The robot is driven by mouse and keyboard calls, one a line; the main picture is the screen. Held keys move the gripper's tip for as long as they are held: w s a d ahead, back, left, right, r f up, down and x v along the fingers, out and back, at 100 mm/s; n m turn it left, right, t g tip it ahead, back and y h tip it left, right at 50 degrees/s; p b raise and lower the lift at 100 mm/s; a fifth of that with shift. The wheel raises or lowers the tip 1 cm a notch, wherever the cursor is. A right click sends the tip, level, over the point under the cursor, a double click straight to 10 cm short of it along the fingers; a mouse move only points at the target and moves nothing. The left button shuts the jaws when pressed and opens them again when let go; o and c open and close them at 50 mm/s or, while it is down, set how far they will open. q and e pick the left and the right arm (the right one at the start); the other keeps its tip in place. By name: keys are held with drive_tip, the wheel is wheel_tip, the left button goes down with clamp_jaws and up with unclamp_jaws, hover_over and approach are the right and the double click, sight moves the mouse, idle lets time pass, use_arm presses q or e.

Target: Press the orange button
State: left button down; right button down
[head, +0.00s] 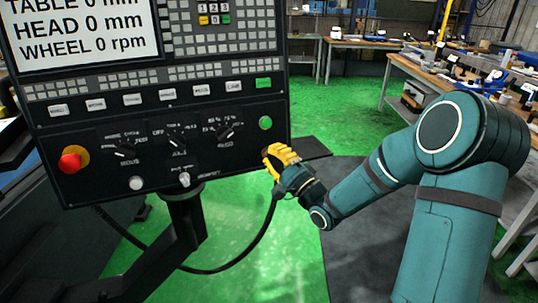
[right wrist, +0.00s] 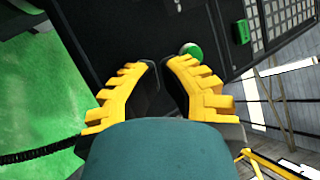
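A red-orange mushroom button (head: 72,160) with a yellow-orange collar sits at the lower left of the black control panel (head: 90,185) in the head view. My right gripper (head: 268,155), with yellow fingers, is in front of the panel's lower right corner, well to the right of that button. In the right wrist view the right gripper's fingertips (right wrist: 160,66) are close together, with nothing seen between them. A green button (right wrist: 191,50) lies just beyond the tips; it also shows in the head view (head: 265,122), above the gripper. My left gripper is not in view.
Three dark knobs, such as the right one (head: 226,131), and white buttons, such as the left one (head: 137,183), lie between the gripper and the mushroom button. A dark cable (head: 262,235) hangs below. Workbenches (head: 425,72) stand behind on the right.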

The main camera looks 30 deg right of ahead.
drive_tip(key=shift+w, duration=0.1)
drive_tip(key=shift+w+d, duration=0.1)
drive_tip(key=shift+w, duration=0.25)
drive_tip(key=shift+w+f, duration=0.1)
drive_tip(key=shift+w, duration=0.3)
idle(0.7)
drive_tip(key=shift+s, duration=0.1)
drive_tip(key=shift+s+b, duration=0.3)
drive_tip(key=shift+s, duration=0.45)
drive_tip(key=shift+s+a+r, duration=0.15)
drive_tip(key=shift+s+r, duration=0.05)
drive_tip(key=shift+s, duration=0.6)
drive_tip(key=shift+s+a+r, duration=0.15)
drive_tip(key=shift+s+a, duration=0.05)
drive_tip(key=shift+s, duration=0.6)
drive_tip(key=shift+s+a+r, duration=0.15)
drive_tip(key=shift+s+r, duration=0.05)
drive_tip(key=shift+s, duration=0.6)
